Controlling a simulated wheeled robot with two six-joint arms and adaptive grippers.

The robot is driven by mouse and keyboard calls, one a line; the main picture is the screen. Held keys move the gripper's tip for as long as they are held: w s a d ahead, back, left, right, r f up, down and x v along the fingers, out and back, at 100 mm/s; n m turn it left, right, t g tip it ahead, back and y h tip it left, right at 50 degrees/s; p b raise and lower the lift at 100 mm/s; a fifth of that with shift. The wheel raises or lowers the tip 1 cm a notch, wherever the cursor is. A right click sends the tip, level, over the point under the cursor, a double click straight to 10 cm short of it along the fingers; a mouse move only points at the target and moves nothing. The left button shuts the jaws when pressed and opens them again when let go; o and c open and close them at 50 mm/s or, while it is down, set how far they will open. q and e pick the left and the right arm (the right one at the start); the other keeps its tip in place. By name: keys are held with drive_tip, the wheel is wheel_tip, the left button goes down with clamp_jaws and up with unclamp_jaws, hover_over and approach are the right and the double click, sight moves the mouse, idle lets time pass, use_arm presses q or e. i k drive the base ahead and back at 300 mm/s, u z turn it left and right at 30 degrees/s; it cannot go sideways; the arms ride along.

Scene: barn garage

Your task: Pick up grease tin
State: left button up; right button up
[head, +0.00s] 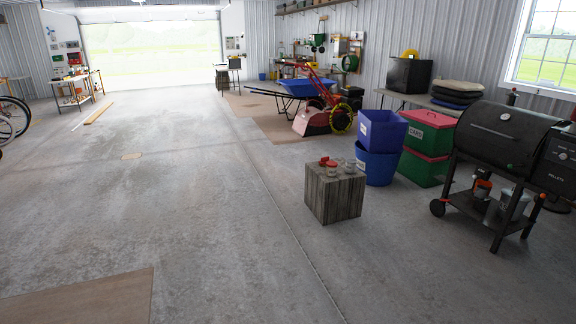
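A grey wooden block (335,199) stands on the concrete floor right of the middle. Several small items sit on its top. Among them are a red item (326,162) toward the back left and a small pale grey tin-like item (349,167) toward the right. They are too small to tell which one is the grease tin. Neither of my grippers is in view.
Blue bins (378,166) and stacked green and red crates (425,150) stand right behind the block. A black smoker grill (505,135) is at the right. A blue wheelbarrow (292,89) and a red machine are farther back. The floor ahead and left is open.

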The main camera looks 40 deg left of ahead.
sight(351, 163)
drive_tip(key=u, duration=0.25)
drive_tip(key=i, duration=7.55)
drive_tip(key=u, duration=1.8)
drive_tip(key=i, duration=0.7)
drive_tip(key=u, duration=1.35)
